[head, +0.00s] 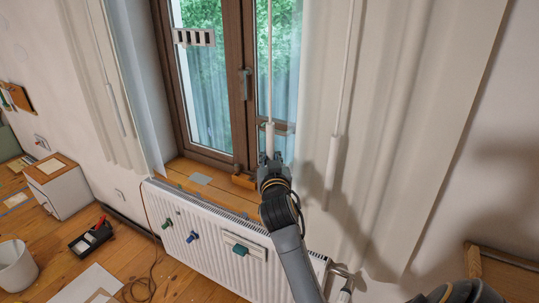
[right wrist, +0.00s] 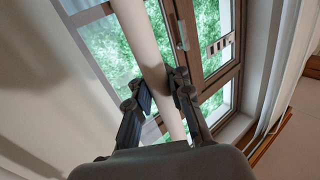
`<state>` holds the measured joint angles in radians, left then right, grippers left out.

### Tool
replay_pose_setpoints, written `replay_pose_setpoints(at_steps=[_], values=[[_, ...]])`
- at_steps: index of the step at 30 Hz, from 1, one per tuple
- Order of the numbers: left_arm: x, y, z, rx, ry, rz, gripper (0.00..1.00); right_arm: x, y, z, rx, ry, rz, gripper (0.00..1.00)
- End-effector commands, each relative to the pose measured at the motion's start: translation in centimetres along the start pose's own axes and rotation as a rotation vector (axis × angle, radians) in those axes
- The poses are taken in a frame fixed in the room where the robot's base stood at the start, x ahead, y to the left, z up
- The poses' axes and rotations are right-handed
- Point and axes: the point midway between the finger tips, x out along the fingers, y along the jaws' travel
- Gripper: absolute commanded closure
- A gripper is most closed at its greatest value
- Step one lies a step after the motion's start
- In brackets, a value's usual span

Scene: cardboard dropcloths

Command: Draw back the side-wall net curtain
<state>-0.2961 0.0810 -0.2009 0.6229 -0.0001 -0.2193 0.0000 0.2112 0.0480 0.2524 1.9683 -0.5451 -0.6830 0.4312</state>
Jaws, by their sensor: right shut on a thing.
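A white draw wand (head: 269,60) hangs in front of the brown-framed window (head: 243,60). My right gripper (head: 269,158) is shut on the wand's thicker lower grip; the wand also runs between its fingers in the right wrist view (right wrist: 147,55). A pale, see-through net (head: 283,105) shows across the window; its edges are hard to make out. A heavy cream curtain (head: 400,110) hangs at the right, with a second white wand (head: 333,165) in front of it. Another cream curtain (head: 95,80) with its wand (head: 117,108) hangs at the left. My left gripper is not in view.
A white radiator (head: 200,240) stands below the wooden sill (head: 222,190), close under my right arm. A small cabinet (head: 55,190), black tray (head: 90,238) and white bin (head: 15,268) stand at left. A wooden piece (head: 505,270) is at lower right.

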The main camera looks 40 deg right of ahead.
Motion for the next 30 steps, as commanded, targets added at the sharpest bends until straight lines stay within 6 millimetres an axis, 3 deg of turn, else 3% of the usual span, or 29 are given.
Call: replay_pose_setpoints(at_steps=[1,6,7,11,22,30], values=[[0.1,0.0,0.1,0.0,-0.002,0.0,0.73,-0.2,-0.5,0.8,0.003,-0.016,-0.01,1.0],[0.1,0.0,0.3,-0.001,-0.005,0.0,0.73,-0.1,-0.5,0.8,0.002,-0.017,-0.01,1.0],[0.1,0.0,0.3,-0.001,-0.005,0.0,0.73,-0.1,-0.5,0.8,0.002,-0.017,-0.01,0.84],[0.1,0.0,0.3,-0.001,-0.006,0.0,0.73,-0.1,-0.4,0.8,0.002,-0.016,-0.007,0.58],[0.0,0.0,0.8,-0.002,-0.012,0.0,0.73,-0.5,-0.2,0.3,0.001,-0.007,-0.003,0.58],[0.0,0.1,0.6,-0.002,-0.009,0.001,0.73,-4.9,-0.5,0.4,0.002,-0.01,-0.006,0.58]])
